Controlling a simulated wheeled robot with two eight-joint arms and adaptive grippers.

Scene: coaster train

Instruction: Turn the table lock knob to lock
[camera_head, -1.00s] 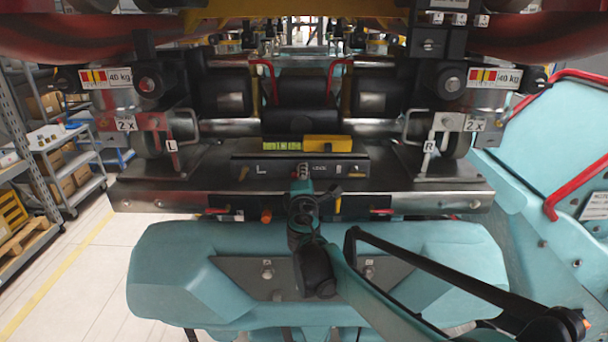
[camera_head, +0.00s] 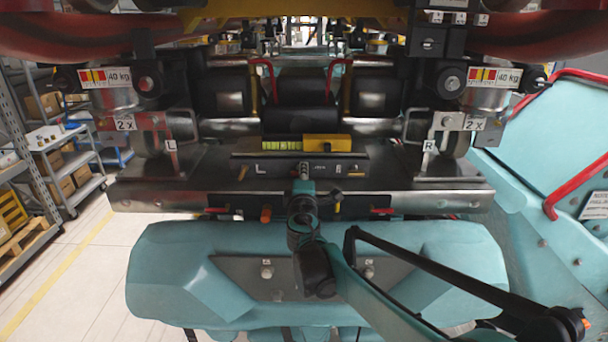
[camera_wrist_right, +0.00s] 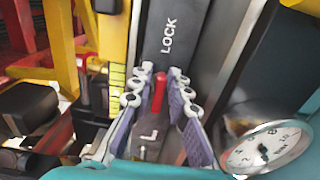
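The dark table lock bar (camera_head: 278,171) runs along the front of the metal table, with an "L" mark at its left. The wrist view shows the bar (camera_wrist_right: 168,60) with the word LOCK. A narrow red knob (camera_wrist_right: 159,92) stands up from it between LOCK and L. My right gripper (camera_wrist_right: 162,73) is open, with one finger on each side of the knob; whether either touches it I cannot tell. In the head view my right gripper (camera_head: 304,171) comes up from below to the bar's middle and hides the knob. My left gripper is not in view.
A yellow block with a spirit level (camera_head: 306,143) lies just behind the bar. Small levers (camera_head: 265,215) line the table's front edge. Teal machine panels (camera_head: 560,150) stand at the right; shelves (camera_head: 62,160) at the left.

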